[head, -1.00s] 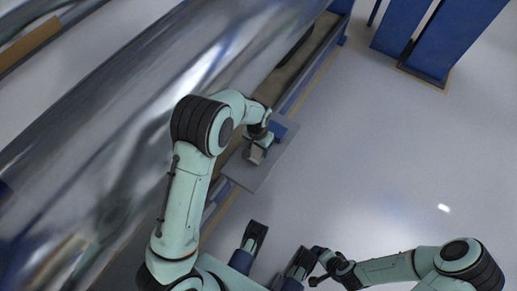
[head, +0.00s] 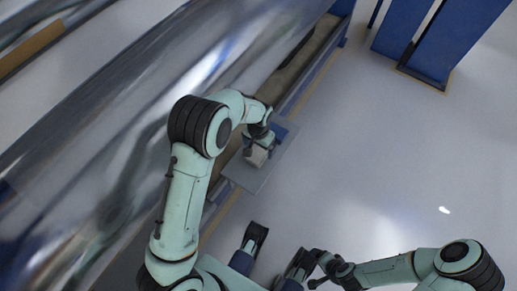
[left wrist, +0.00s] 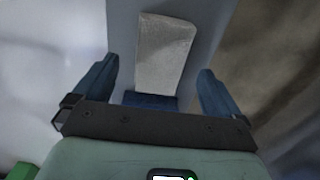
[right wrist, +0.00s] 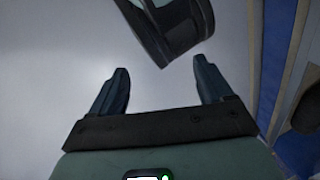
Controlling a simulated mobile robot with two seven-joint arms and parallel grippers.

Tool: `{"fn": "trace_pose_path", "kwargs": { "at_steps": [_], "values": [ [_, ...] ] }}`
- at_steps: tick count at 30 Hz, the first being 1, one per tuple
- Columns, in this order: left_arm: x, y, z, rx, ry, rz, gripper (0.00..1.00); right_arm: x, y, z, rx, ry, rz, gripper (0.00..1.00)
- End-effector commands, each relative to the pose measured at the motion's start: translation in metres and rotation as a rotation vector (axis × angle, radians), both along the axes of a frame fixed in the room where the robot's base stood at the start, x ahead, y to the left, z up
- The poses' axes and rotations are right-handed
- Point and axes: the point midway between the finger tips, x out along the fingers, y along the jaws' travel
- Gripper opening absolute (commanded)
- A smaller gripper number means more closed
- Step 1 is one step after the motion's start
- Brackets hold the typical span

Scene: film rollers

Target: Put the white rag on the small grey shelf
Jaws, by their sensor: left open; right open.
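The white rag (head: 257,156) lies on the small grey shelf (head: 250,183) beside the long machine in the head view. In the left wrist view the rag (left wrist: 165,52) is a pale, folded rectangle, flat against the grey shelf surface (left wrist: 121,25). My left gripper (left wrist: 158,70) is open, with one finger on each side of the rag and visible gaps between. In the head view my left gripper (head: 259,144) is over the shelf, partly hiding the rag. My right gripper (right wrist: 162,66) is open and empty, low at the bottom of the head view, away from the shelf.
The large shiny metal roller (head: 150,110) runs diagonally along the left, close to my left arm. A blue piece (head: 285,132) sits at the shelf's far end. Blue posts (head: 425,45) stand at the upper right. The pale floor (head: 390,170) on the right is clear.

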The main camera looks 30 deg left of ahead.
Motion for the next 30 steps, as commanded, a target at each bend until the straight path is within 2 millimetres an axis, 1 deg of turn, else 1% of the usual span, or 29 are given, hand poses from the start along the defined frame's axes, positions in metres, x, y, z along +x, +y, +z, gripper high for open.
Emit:
{"fn": "trace_pose_path", "kwargs": {
  "at_steps": [1,6,9,12,17,30],
  "values": [
    [0.001,0.0,0.017,-0.001,-0.005,0.0,0.99,-0.005,0.003,0.007,0.007,0.013,0.006,0.8],
    [0.0,0.0,0.052,-0.001,-0.003,0.001,0.99,-0.02,0.01,0.018,0.026,0.052,0.023,0.8],
    [0.0,0.0,0.068,-0.001,-0.003,0.0,0.99,-0.026,0.013,0.023,0.034,0.069,0.029,0.8],
    [0.0,0.0,0.078,-0.001,-0.002,0.0,0.99,-0.031,0.015,0.026,0.039,0.081,0.034,0.8],
    [0.0,0.0,0.084,-0.001,0.0,0.001,0.99,-0.034,0.016,0.027,0.043,0.09,0.038,0.8],
    [-0.001,0.0,0.084,0.0,0.0,0.001,0.99,-0.034,0.016,0.027,0.043,0.09,0.038,0.8]
  ]
}}
